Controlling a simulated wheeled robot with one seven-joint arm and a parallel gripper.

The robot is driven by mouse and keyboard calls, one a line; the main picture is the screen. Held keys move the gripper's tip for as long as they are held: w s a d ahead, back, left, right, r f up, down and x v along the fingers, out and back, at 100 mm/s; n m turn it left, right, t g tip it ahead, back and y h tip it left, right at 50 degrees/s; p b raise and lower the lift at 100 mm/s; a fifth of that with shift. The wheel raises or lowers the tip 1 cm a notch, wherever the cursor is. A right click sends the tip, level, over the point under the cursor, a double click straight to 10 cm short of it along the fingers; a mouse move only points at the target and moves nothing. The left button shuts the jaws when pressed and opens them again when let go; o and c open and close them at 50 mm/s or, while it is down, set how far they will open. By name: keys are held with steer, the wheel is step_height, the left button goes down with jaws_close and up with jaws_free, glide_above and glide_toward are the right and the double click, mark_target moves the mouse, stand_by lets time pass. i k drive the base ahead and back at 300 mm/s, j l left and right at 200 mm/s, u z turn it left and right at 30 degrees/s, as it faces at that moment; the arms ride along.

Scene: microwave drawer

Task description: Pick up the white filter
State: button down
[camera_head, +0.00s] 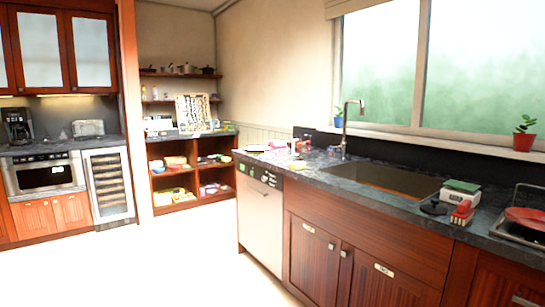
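I cannot pick out the white filter for certain at this distance. Several small items, some of them pale, stand on the dark counter (315,172) left of the sink, too small to tell apart. A white item with a green top (461,192) stands on the counter right of the sink; I cannot tell what it is. My gripper is not in view.
The sink (385,180) with a tall faucet (347,125) is set in the counter. A white dishwasher (260,215) is below its left end. A red pan (527,217) is at the far right. Shelves (190,170) stand behind. The floor (150,265) at left is clear.

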mark_target(267, 155)
steer(key=i+j+u, duration=0.35)
steer(key=i, duration=0.25)
steer(key=i+u, duration=0.35)
steer(key=i, duration=2.2)
